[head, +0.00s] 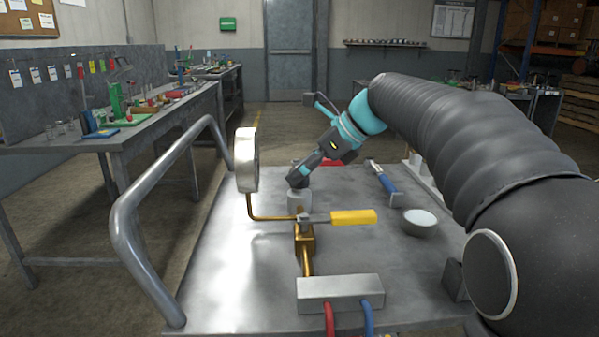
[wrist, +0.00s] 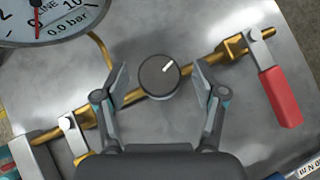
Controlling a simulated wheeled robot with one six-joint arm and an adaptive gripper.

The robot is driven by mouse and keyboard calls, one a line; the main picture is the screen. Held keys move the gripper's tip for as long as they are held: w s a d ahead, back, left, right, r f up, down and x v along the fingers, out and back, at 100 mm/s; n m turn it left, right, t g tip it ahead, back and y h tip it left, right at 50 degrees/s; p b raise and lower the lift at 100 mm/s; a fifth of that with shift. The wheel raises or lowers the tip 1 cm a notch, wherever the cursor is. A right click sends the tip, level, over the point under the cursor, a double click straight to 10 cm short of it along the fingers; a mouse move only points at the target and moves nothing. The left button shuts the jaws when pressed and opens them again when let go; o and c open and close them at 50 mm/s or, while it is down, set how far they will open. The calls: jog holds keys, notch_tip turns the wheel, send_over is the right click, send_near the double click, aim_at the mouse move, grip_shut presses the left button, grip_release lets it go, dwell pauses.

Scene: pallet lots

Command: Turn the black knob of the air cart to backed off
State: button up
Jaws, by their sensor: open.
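The black knob (wrist: 159,77) shows near the middle of the wrist view, seen from above, with its white pointer line aimed to the upper right. It sits over the brass pipe of the air cart (head: 225,275). My gripper (wrist: 160,80) is open, with one finger on each side of the knob and a visible gap on both sides. In the head view my gripper (head: 298,180) points down over the grey regulator body (head: 298,202) and hides the knob. The round gauge (wrist: 50,15) reads 0.0 bar; in the head view the gauge (head: 246,160) is edge-on.
A yellow lever (head: 353,217) lies in front of the regulator, and a red lever (wrist: 279,97) shows in the wrist view. A grey block (head: 340,290) with hoses is at the front. A round dish (head: 420,222) and blue-handled tool (head: 384,180) lie right. A rail (head: 130,230) bounds the left.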

jog(key=shift+w+a+f, duration=0.1)
jog(key=shift+a+f, duration=0.25)
jog(key=shift+a, duration=0.05)
jog(key=c, duration=1.1)
jog(key=shift+c, duration=0.2)
jog(key=shift+n+g, duration=0.3)
jog(key=n+g, duration=0.2)
jog(key=n, duration=0.1)
jog(key=shift+w+n+g+y, duration=0.1)
jog(key=shift+n+g+y, duration=0.2)
jog(key=shift+y, duration=0.1)
jog(key=n+g, duration=0.3)
jog(key=n, duration=0.1)
jog(key=shift+n+g+h, duration=0.3)
jog(key=shift+n+g, duration=0.1)
